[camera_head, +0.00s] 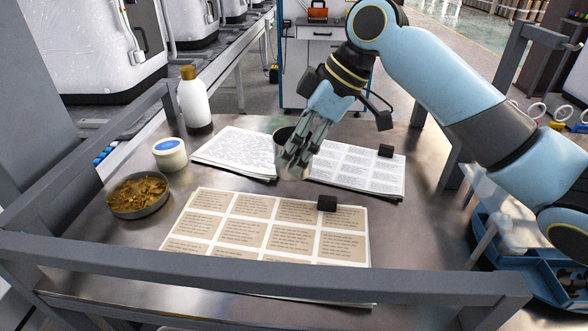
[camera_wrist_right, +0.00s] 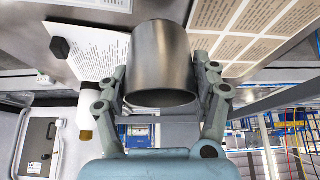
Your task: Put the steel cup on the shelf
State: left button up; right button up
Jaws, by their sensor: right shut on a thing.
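The steel cup (camera_head: 280,152) is near the middle of the metal table in the head view, partly hidden behind the fingers of my right gripper (camera_head: 300,150). In the right wrist view the cup (camera_wrist_right: 160,55) is a plain grey cylinder between the two fingers (camera_wrist_right: 161,80), one on each side, and the gripper is shut on it. The cup looks upright in the head view. I cannot tell whether its base touches the papers or hangs just above them. My left gripper is not in view. I cannot make out for certain which surface is the shelf.
The metal table (camera_head: 130,222) has grey rails at its front and sides. Printed sheets (camera_head: 232,151) and a card sheet (camera_head: 265,232) lie around the cup. A bowl of brown pieces (camera_head: 140,209), a white tub (camera_head: 170,160) and a bottle (camera_head: 195,104) stand left. Small black blocks (camera_head: 327,203) lie on the papers.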

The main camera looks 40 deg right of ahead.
jog(key=shift+f+b, duration=0.6)
jog(key=shift+f, duration=1.4)
jog(key=shift+f, duration=0.1)
jog(key=o, duration=1.3)
jog(key=shift+c, duration=0.2)
